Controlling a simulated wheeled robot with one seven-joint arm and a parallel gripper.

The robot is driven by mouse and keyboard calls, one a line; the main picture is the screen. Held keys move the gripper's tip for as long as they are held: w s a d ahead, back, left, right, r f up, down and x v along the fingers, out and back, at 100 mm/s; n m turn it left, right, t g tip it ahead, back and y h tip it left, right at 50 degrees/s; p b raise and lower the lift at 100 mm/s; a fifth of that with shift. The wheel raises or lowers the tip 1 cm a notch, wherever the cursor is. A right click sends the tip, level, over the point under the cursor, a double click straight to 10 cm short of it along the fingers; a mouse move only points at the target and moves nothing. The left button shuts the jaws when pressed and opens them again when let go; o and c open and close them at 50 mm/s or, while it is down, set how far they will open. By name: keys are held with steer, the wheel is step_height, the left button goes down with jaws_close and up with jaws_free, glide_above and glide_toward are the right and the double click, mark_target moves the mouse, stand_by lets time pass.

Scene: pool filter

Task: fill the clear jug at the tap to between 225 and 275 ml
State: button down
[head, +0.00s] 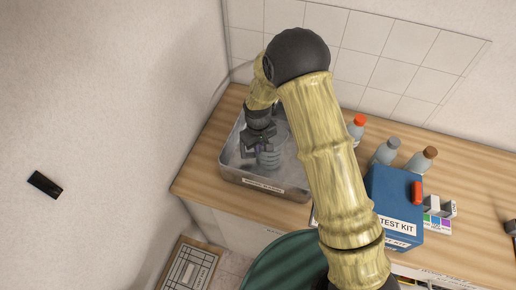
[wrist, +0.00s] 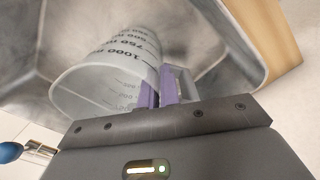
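The clear jug (wrist: 105,75) carries dark volume markings, 1000 and 750 among them, and looks tilted in the wrist view. It shows small below my gripper (head: 258,143) in the head view (head: 268,160), inside the metal sink basin (head: 237,172). The purple fingers of my gripper, in the wrist view (wrist: 161,88), are closed at the jug's near side, by its rim. I cannot make out any water level in it. A metal fitting with a blue knob (wrist: 10,152), likely the tap, shows at the lower left of the wrist view. My arm hides part of the sink in the head view.
A blue test kit box (head: 392,205) stands on the wooden counter (head: 470,190) right of my arm. Several bottles (head: 386,152) with coloured caps stand behind it. The basin walls rise close around the jug. A green round thing (head: 280,262) is below the counter front.

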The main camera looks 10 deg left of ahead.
steer(key=shift+f, duration=0.35)
stand_by(0.5)
steer(key=c, duration=0.9)
jaws_free()
steer(key=shift+r+p, duration=2.15)
steer(key=shift+r, duration=1.6)
steer(key=shift+s, duration=0.1)
